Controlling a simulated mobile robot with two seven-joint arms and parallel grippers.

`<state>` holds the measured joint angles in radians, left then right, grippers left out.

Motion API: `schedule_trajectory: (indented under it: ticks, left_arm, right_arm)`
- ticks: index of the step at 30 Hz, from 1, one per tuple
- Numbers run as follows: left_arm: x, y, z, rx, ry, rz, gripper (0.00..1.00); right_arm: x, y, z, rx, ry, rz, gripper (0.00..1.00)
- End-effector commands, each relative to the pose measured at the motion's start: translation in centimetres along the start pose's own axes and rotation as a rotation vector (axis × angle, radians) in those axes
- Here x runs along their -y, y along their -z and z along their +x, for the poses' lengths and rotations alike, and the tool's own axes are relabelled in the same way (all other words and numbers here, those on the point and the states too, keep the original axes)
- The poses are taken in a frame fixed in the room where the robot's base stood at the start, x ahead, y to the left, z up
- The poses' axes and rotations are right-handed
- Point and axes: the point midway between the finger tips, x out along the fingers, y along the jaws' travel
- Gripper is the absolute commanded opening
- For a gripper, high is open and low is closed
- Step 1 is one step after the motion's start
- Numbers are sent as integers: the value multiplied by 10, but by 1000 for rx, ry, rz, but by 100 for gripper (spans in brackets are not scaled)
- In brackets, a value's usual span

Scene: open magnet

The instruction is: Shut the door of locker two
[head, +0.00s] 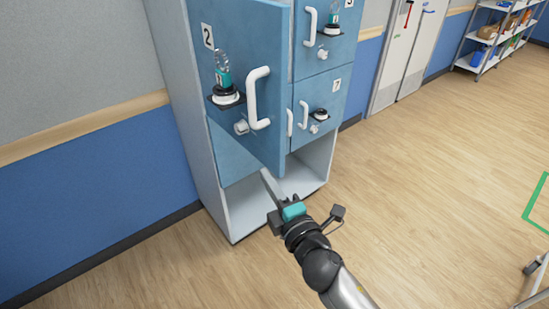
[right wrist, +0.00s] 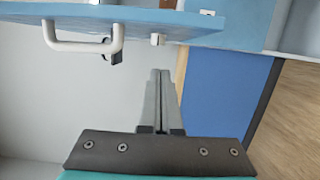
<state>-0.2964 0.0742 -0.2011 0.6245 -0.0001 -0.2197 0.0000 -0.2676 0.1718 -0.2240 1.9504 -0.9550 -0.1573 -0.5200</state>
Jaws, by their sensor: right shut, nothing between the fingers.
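The blue door of locker two (head: 232,147), marked with a "2" label (head: 207,36), stands partly open, its right edge swung out in front of the lockers beside it. It has a white handle (head: 254,98) and a white knob. A bottle (head: 222,70) stands on a small black holder on its face. My right gripper (head: 266,178) is shut and empty, just by the door's lower edge; I cannot tell whether it touches. In the right wrist view, the door (right wrist: 190,22) and its handle (right wrist: 84,44) lie beyond the shut fingers (right wrist: 160,75). My left gripper is out of view.
Locker seven's door (head: 325,92) and the one above it look shut, each with its own holder. The open bottom compartment (head: 250,203) lies below. A blue and grey wall is at left. The wooden floor (head: 420,190) is clear; a trolley edge shows at far right.

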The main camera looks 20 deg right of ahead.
Motion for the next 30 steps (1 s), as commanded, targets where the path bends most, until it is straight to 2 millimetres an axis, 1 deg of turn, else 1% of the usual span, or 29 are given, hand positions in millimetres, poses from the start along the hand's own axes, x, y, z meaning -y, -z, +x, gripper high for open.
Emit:
schedule_trajectory:
  ticks: [1, 3, 8, 9, 12, 15, 18, 30]
  left_arm:
    - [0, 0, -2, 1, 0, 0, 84]
    - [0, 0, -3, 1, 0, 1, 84]
    - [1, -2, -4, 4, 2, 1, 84]
    - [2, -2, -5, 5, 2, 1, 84]
    - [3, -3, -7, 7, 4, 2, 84]
    - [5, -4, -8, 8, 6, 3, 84]
    - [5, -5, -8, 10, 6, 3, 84]
    - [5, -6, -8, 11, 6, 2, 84]
  right_arm:
    - [-2, 0, 9, 0, -2, 0, 0]
    - [-2, 0, 20, 0, -2, -1, 0]
    - [-1, 0, 43, 0, -1, 0, 0]
    - [0, -7, 45, 2, 1, -3, 0]
    - [0, -22, 47, 1, 1, -2, 0]
    - [0, -32, 50, 0, 2, -1, 0]
    - [0, -37, 51, -1, 1, 0, 0]
    - [1, -39, 51, -1, 1, 1, 0]
